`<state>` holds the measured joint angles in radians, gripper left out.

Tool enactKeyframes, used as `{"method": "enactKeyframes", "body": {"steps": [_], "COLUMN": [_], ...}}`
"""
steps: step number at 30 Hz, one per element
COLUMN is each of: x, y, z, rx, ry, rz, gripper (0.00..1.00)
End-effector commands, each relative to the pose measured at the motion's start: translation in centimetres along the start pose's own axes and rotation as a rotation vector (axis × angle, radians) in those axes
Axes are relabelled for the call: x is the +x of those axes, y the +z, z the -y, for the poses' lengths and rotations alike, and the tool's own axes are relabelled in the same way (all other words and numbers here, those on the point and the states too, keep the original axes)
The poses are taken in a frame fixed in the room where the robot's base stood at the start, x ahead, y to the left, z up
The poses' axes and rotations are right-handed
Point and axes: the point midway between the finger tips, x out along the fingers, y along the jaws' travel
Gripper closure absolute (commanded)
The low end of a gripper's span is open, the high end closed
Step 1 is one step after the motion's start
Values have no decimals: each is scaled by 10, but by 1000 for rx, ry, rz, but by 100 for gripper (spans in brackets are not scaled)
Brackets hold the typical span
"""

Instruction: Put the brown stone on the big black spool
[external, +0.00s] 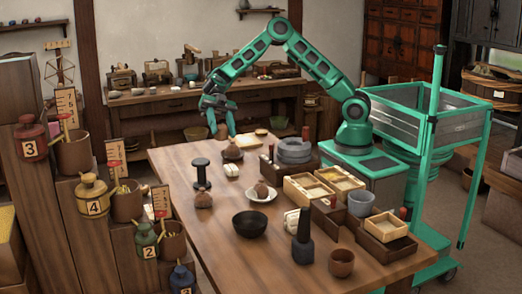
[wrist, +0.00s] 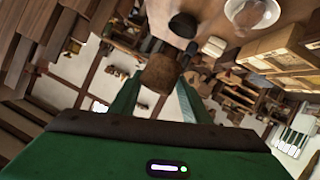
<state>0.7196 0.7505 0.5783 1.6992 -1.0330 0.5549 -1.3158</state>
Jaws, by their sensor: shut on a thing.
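My gripper (external: 221,130) is above the far left end of the table, pointing down. It is shut on a brown stone (wrist: 162,73), which shows between the fingers in the wrist view. In the external view the held stone is small and partly hidden by the fingers. A black spool (external: 201,173) with a wide top and base stands upright on the table, nearer the camera and left of my gripper. The held stone is apart from it. A taller black bottle-like thing (external: 303,240) stands at the near right.
A black bowl (external: 250,223), wooden boxes (external: 308,190) and a grey coiled thing (external: 294,150) also stand there. The table's near left is bare.

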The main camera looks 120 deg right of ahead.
Motion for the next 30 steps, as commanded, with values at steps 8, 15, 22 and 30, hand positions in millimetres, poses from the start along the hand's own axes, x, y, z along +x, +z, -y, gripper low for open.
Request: {"method": "enactKeyframes", "body": {"steps": [8,15,22,30], "x": [-6,-31,-48,-49], "y": [19,67,102,116], "z": [-8,-22,-32,-31], "rx": [-1,-3,-4,-2], "ry": [-6,-5,-7,-9], "rz": [-4,-4,-4,-4], "gripper": [88,88,88,88]}}
